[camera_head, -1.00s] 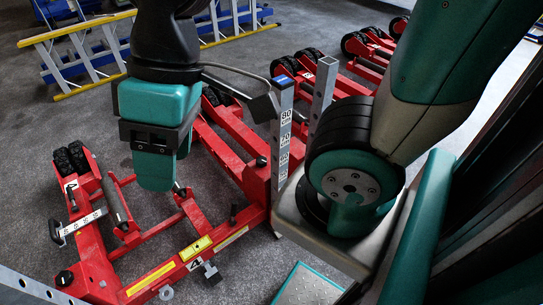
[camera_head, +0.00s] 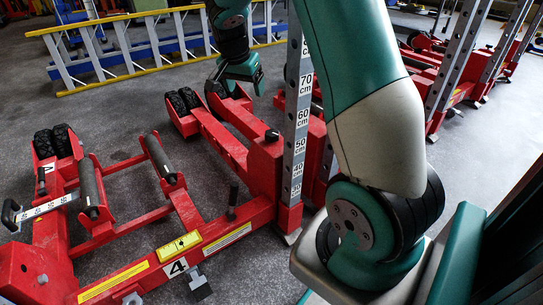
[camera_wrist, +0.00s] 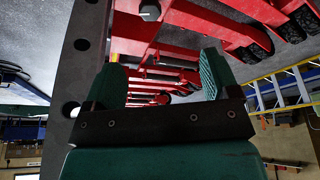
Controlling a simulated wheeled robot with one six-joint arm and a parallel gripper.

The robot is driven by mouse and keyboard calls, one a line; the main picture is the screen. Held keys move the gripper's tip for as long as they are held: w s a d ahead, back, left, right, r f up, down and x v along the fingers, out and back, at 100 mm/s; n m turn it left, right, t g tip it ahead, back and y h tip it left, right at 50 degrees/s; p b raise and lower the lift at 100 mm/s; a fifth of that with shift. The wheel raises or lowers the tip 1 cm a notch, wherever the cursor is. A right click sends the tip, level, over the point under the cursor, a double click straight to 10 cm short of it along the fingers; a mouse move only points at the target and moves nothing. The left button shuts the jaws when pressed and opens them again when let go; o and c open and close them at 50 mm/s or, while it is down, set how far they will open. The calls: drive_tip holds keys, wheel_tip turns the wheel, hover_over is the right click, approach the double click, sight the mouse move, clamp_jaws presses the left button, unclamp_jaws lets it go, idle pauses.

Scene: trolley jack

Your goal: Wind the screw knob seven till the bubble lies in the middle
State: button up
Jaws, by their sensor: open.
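My gripper (camera_head: 240,75) is in the upper middle of the head view, beyond the red trolley jack marked 4 (camera_head: 225,240). In the wrist view my gripper (camera_wrist: 160,82) has its two teal fingers wide apart with nothing between them. Red jack parts (camera_wrist: 185,45) show beyond the fingers. No knob marked seven can be read in either view. A yellow block (camera_head: 180,246) lies on the front beam of jack 4; I cannot tell whether it is a level, and no bubble can be made out.
A grey upright with a centimetre scale (camera_head: 297,110) stands on jack 4, left of my arm. More red jacks (camera_head: 425,65) stand at the back right. Grey floor (camera_head: 110,115) is clear between ladder and jack.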

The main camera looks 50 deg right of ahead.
drive_tip(key=d+f+m+b, duration=0.2)
drive_tip(key=d+f, duration=0.3)
drive_tip(key=f, duration=0.1)
drive_tip(key=b, duration=0.7)
approach(272, 133)
drive_tip(key=shift+g+h, duration=0.3)
drive_tip(key=shift+h, duration=0.1)
drive_tip(key=x, duration=0.9)
drive_tip(key=shift+w+a+f, duration=0.25)
drive_tip(key=shift+w, duration=0.1)
